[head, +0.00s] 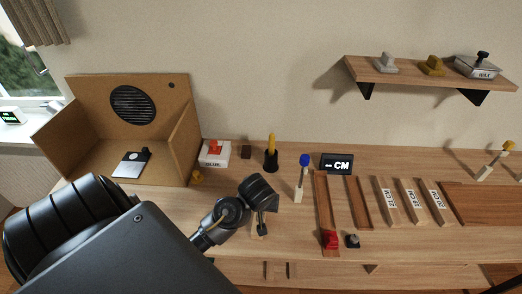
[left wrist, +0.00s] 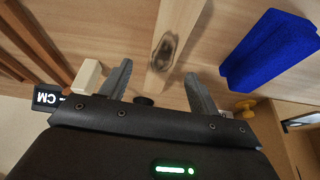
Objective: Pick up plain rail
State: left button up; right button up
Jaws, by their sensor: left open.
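A plain light-wood strip with a dark knot, which looks like the plain rail (left wrist: 170,38), runs between the spread fingers of my left gripper (left wrist: 157,90) in the left wrist view. The gripper is open; whether it touches the strip I cannot tell. In the head view my left gripper (head: 262,228) hangs over the table front, and only a small pale bit shows under it. A blue ridged piece (left wrist: 270,48) lies beside the strip in the left wrist view; my arm hides that spot in the head view. My right gripper is not seen.
A blue-topped peg (head: 304,161), a CM display (head: 337,164) and brown grooved rails (head: 322,200) stand to the right. A red slider (head: 330,240) sits on one. A yellow-handled tool (head: 271,152) stands behind.

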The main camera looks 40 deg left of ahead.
pick_arm(q)
jog(key=p+x, duration=0.1)
jog(key=x, duration=0.4)
jog(key=shift+a, duration=0.2)
jog(key=c, duration=1.1)
